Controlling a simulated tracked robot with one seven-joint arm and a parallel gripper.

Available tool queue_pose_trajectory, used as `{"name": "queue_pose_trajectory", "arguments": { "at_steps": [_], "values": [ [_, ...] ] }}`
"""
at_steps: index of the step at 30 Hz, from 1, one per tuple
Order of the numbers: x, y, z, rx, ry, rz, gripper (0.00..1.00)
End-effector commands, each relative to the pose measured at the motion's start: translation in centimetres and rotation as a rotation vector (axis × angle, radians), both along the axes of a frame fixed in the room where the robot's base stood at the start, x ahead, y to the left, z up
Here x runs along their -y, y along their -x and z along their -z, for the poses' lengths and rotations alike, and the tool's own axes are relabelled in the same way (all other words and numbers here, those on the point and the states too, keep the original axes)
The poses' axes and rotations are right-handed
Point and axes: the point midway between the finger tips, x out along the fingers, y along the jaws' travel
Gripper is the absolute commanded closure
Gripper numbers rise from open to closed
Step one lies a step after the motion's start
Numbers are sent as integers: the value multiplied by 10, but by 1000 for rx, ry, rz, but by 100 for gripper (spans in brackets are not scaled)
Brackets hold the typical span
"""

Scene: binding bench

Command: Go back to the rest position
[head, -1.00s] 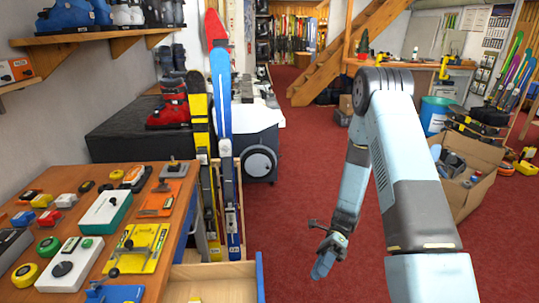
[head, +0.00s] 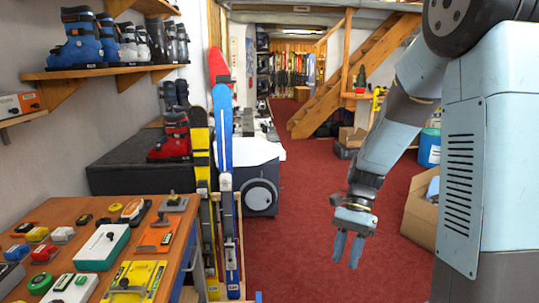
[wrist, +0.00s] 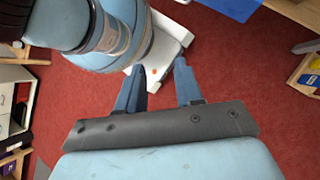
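My gripper (head: 347,249) hangs at the end of my bent arm, over the red carpet to the right of the skis. Its two blue fingers point down and stand apart with nothing between them. In the wrist view my gripper (wrist: 160,88) also shows both fingers spread and empty, with red floor and a white part behind them. My arm fills the right side of the head view, its elbow cut off by the top edge.
A wooden bench (head: 190,232) with several binding jigs stands at the left. Blue skis (head: 226,180) and yellow skis (head: 201,150) stand beside it. A cardboard box (head: 421,212) lies behind my arm at right. Red carpet (head: 300,195) is open in the middle.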

Motion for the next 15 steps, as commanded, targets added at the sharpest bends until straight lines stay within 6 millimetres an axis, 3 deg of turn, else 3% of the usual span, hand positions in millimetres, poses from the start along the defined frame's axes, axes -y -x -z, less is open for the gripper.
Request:
{"name": "queue_pose_trajectory", "arguments": {
  "at_steps": [15],
  "values": [
    [20,28,-88,468,29,-301,64]
  ]
}}
